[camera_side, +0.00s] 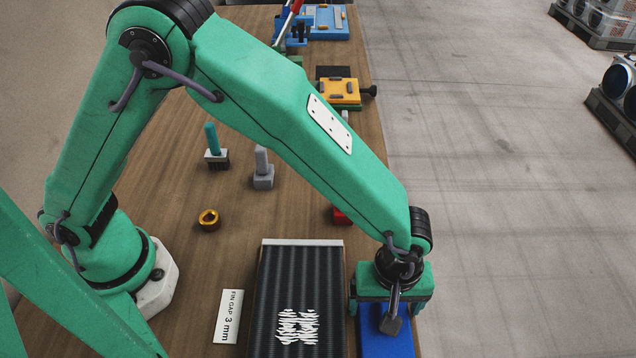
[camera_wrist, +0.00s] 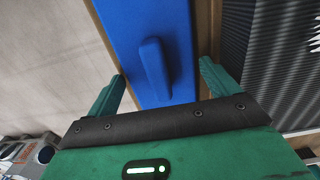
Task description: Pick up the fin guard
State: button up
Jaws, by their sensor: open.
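The fin guard looks to be the blue flat plate (camera_side: 387,344) with a raised blue bar handle, at the front right of the table beside the dark finned block. In the wrist view the blue plate (camera_wrist: 118,22) runs up the picture, and its handle (camera_wrist: 153,70) stands near the middle. My gripper (camera_side: 390,310) is above the plate in the side view and hides part of it. In the wrist view my gripper (camera_wrist: 161,72) is open and empty, with one finger to each side of the handle, apart from it. How high the fingertips are is hard to tell.
The dark finned block (camera_side: 275,290) with white marks lies left of the plate, beside a "FIN GAP 3 mm" card (camera_side: 229,316). A brass ring (camera_side: 209,219), a teal-handled brush (camera_side: 216,150), a grey block (camera_side: 263,175) and a red piece (camera_side: 341,216) stand farther back.

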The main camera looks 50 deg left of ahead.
dwell(0.3)
jog(key=c, duration=0.6)
jog(key=shift+r, duration=0.1)
jog(key=shift+r, duration=4.95)
